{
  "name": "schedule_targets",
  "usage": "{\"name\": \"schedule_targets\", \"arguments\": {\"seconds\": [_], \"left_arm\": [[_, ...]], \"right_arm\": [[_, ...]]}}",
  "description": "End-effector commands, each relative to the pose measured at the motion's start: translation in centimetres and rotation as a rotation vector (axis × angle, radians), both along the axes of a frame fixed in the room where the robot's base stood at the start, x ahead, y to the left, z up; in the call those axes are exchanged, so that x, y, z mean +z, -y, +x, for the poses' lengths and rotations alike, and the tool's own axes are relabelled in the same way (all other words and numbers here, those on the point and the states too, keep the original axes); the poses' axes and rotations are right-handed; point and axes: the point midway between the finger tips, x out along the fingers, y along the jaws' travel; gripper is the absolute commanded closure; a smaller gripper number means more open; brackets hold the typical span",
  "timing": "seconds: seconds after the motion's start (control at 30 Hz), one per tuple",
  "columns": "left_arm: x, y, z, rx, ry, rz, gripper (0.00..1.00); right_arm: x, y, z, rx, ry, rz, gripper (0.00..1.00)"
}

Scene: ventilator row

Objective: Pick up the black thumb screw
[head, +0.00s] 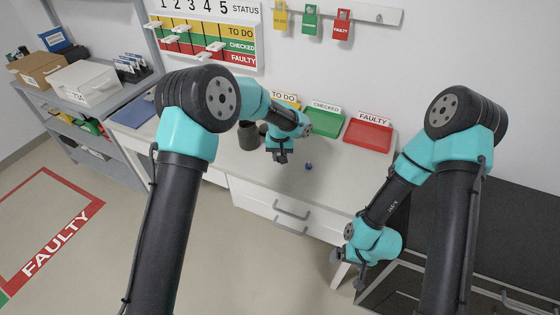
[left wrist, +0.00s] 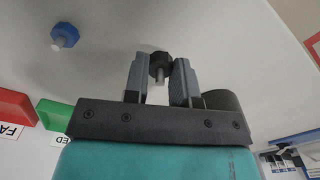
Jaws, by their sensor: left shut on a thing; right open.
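The black thumb screw (left wrist: 160,63) is between the two fingers of my left gripper (left wrist: 160,80) in the left wrist view, its dark knob at the fingertips and a grey shank showing. My left gripper is shut on it. In the head view my left gripper (head: 281,157) is over the white worktop, and the black screw cannot be made out there. I cannot tell whether the screw is clear of the worktop. My right gripper (head: 362,282) is open, low at the right, in front of the bench edge.
A blue thumb screw (head: 308,166) lies on the worktop (head: 335,185) right of my left gripper; it also shows in the left wrist view (left wrist: 64,35). A dark cup (head: 248,136) stands left of the gripper. Green (head: 321,124) and red (head: 368,135) trays stand behind.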

Motion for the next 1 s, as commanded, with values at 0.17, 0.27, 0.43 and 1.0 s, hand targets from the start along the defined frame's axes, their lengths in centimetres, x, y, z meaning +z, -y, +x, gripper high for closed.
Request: {"name": "schedule_targets", "arguments": {"seconds": [0.17, 0.27, 0.43, 1.0], "left_arm": [[0.1, 0.0, -2.5, -0.003, -0.002, 0.001, 0.97], [0.3, 0.0, -4.2, -0.004, -0.002, 0.001, 0.97], [0.6, 0.0, -7.9, -0.005, -0.003, 0.002, 0.97], [1.3, 0.0, -16.0, -0.001, -0.001, 0.000, 0.97]], "right_arm": [[0.0, 0.0, 0.0, 0.000, 0.000, 0.000, 0.00], [0.0, 0.0, 0.0, 0.000, 0.000, 0.000, 0.00], [0.0, 0.0, 0.0, 0.000, 0.000, 0.000, 0.00], [0.0, 0.0, 0.0, 0.000, 0.000, 0.000, 0.00]]}}
